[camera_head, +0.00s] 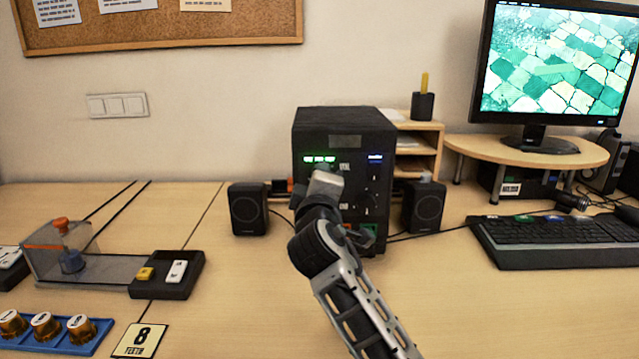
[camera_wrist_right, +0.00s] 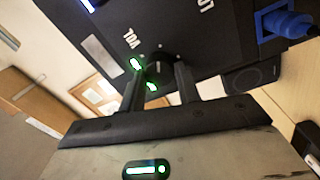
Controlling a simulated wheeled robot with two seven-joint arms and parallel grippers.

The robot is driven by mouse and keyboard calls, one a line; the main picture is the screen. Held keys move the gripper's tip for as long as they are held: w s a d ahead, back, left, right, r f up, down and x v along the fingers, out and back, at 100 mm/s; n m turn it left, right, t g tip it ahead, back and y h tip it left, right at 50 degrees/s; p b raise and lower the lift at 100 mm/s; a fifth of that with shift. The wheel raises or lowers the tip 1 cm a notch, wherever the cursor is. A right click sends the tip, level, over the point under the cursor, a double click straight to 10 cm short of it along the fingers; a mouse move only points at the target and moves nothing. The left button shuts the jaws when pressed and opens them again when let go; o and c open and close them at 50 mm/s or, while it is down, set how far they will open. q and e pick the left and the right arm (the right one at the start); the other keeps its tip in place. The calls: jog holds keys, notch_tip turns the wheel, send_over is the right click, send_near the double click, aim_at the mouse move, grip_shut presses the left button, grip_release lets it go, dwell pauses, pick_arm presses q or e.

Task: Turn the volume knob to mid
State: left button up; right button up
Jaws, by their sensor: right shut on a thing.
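The black control box (camera_head: 345,122) stands upright at the back of the desk, with green lights (camera_head: 319,159) and a blue light on its front. In the right wrist view the dark round volume knob (camera_wrist_right: 160,66) is beside the "VOL" label on the box's face (camera_wrist_right: 215,50). My right gripper (camera_wrist_right: 158,82) has one finger on each side of the knob and is shut on it. Green lights show beside one finger. In the head view my right gripper (camera_head: 324,178) covers the knob. I cannot read the knob's pointer. My left gripper is in neither view.
Small black speakers flank the box, left (camera_head: 249,208) and right (camera_head: 424,206). A keyboard (camera_head: 560,242) and monitor (camera_head: 560,60) are at the right. A clear-sided case (camera_head: 105,268) and a blue tray (camera_head: 90,343) are at the left. The front middle of the desk is clear apart from my arm.

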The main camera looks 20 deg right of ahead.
jog(key=shift+f, duration=0.1)
dwell(0.3)
jog(key=o, duration=1)
jog(key=shift+c, duration=0.2)
jog(key=shift+s, duration=0.1)
jog(key=v, duration=1.6)
